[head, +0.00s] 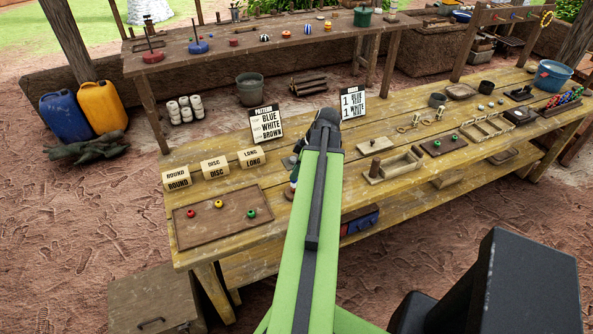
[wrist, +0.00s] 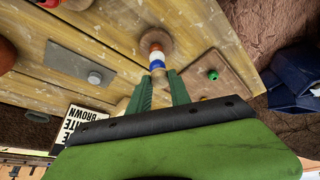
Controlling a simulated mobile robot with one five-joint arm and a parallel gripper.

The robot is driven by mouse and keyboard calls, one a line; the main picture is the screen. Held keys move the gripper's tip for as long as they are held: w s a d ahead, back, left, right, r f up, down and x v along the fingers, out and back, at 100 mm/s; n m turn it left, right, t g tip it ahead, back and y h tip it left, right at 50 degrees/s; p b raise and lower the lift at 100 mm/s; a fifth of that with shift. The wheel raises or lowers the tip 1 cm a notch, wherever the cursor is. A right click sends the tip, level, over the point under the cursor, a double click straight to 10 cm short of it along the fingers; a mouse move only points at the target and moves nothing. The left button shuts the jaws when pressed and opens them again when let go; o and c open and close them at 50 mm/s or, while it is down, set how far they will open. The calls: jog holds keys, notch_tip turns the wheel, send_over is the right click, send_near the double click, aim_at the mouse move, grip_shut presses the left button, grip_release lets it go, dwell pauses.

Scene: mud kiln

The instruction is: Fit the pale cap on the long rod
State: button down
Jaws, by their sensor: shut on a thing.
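In the wrist view, a round wooden base (wrist: 167,40) carries an upright rod with a stack of brown, white and blue beads (wrist: 156,58). My gripper (wrist: 158,76) has its two green fingers close together at the near end of this stack. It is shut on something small. The fingers and the stack overlap, so I cannot make out the pale cap clearly or tell whether it touches the rod. In the head view my own arm covers the gripper and most of the stack.
A brown tray (head: 183,232) with red, yellow and green beads lies at the table's left end. Lettered blocks (head: 215,167) stand behind it. Two signs, one reading blue, white, brown (head: 266,124), stand behind my arm. Trays and small parts crowd the right side.

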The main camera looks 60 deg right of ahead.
dwell(0.3)
jog(key=c, duration=1.1)
grip_release()
notch_tip(320, 180, up, 8)
jog(key=p, duration=0.8)
jog(key=shift+r, duration=0.1)
